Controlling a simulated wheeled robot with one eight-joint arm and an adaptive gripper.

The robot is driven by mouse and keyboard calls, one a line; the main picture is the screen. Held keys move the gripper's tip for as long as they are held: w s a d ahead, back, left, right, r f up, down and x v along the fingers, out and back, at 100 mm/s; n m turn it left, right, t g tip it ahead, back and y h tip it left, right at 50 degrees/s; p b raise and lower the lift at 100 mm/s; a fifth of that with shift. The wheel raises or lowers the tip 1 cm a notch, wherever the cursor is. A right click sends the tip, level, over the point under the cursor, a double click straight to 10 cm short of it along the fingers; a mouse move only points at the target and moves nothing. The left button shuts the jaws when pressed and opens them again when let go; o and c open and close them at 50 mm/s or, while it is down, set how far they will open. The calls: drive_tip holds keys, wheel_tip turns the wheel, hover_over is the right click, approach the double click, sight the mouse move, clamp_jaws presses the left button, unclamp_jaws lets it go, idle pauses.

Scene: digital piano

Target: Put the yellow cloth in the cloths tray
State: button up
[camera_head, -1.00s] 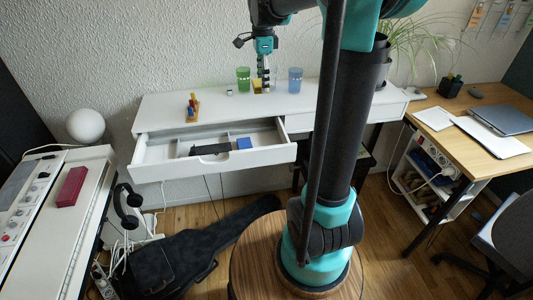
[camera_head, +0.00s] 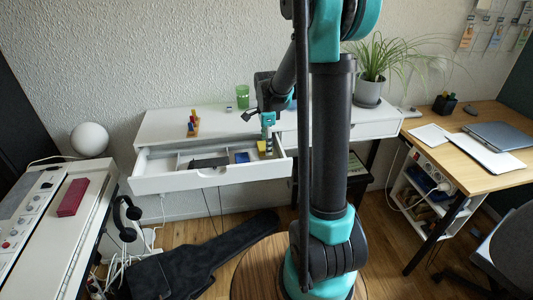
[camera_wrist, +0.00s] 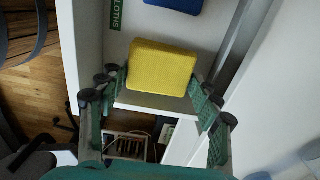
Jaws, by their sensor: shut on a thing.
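The yellow cloth (camera_wrist: 161,68) is a folded, ribbed block held between the fingers of my gripper (camera_wrist: 160,82). In the head view the yellow cloth (camera_head: 262,146) and my gripper (camera_head: 267,149) are over the right end of the open white drawer (camera_head: 165,184). The cloths tray (camera_wrist: 130,38) is the white drawer section with a green label reading CLOTHS (camera_wrist: 115,14). A blue cloth (camera_wrist: 178,4) lies in it, also seen in the head view (camera_head: 242,157). The yellow cloth appears above this section, apart from the blue one; its exact height is hard to tell.
A black item (camera_head: 209,163) lies in the drawer left of the blue cloth. On the white desktop stand a green cup (camera_head: 242,97) and a coloured block toy (camera_head: 193,124). My arm hides part of the desk. The drawer's left section looks clear.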

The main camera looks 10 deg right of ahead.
drive_tip(key=shift+f, duration=2.3)
drive_tip(key=o, duration=0.9)
drive_tip(key=shift+f, duration=0.1)
